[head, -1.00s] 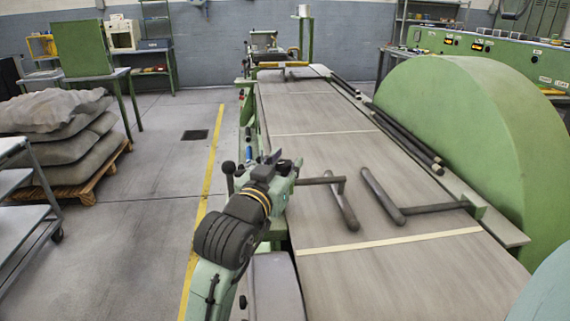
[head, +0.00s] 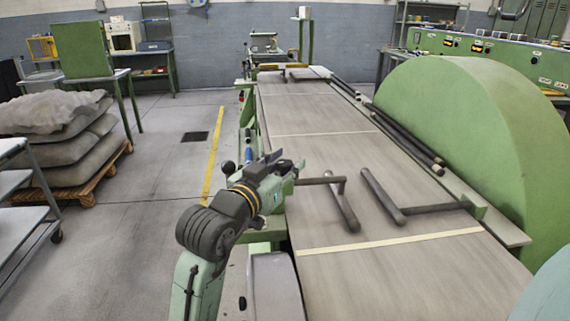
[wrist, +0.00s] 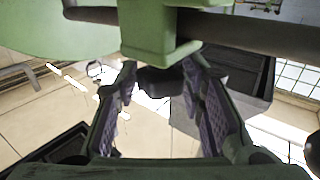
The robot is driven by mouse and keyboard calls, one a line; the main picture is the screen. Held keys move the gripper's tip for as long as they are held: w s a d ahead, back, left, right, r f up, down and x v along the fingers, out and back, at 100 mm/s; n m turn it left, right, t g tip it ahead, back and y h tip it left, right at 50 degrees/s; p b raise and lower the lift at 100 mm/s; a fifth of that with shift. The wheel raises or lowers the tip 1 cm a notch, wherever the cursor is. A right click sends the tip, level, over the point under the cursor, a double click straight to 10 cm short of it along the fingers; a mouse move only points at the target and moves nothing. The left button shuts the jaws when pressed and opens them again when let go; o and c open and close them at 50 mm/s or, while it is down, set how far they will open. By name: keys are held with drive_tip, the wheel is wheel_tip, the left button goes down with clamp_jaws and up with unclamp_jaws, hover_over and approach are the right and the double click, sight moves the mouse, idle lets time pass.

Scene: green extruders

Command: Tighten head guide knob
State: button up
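A dark knob (wrist: 160,82) shows in the wrist view below a green guide block (wrist: 160,30), between the far ends of my fingers. My gripper (wrist: 160,88) is open, with one ridged finger on each side of the knob and light showing between them. I cannot tell whether the fingertips touch it. In the head view my gripper (head: 277,160) is at the left edge of the belt, beside the green mount of the near left guide bar (head: 343,205). The knob is hidden there by my gripper and wrist.
A second dark guide bar (head: 383,195) lies to the right on the grey belt (head: 320,140). A large green drum cover (head: 460,130) stands right. Sacks (head: 60,145) on a pallet and a trolley (head: 25,200) stand left, with open floor between.

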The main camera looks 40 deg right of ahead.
drive_tip(key=shift+o, duration=1.4)
drive_tip(key=shift+a, duration=0.1)
drive_tip(key=v, duration=1.1)
drive_tip(key=shift+a, duration=0.4)
drive_tip(key=shift+s, duration=0.1)
